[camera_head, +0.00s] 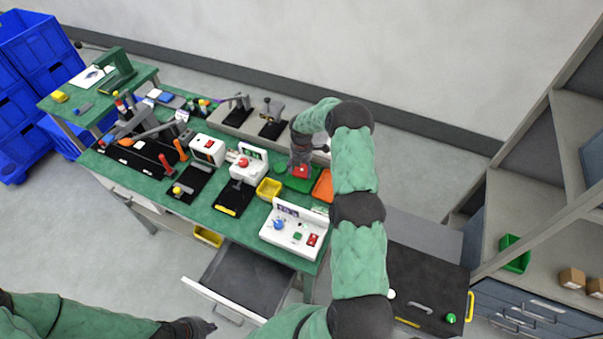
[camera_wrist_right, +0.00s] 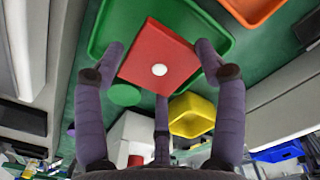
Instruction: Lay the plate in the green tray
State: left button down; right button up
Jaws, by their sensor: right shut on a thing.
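The plate is a red square with a white round spot in its middle; it shows between the fingers in the right wrist view (camera_wrist_right: 160,40) and as a small red patch in the head view (camera_head: 303,171). My right gripper (camera_wrist_right: 160,58) is shut on the plate by its sides. The green tray (camera_wrist_right: 212,28) lies behind the plate in the wrist view, and its front part shows in the head view (camera_head: 295,184). The plate is over the tray; I cannot tell whether they touch. My left gripper (camera_head: 208,326) is at the bottom left, away from the table; its fingers are unclear.
An orange tray (camera_head: 323,186) lies right of the green tray and a yellow bin (camera_head: 269,189) left of it. A white panel box (camera_head: 294,229) stands in front. A dark drawer (camera_head: 245,278) is pulled out below. Several test fixtures fill the table's left part.

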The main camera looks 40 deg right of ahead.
aim_at(302, 170)
jog(key=shift+f, duration=1.6)
jog(key=shift+f, duration=0.15)
jog(key=o, duration=1)
notch_tip(302, 170, up, 12)
jog(key=shift+r, duration=0.15)
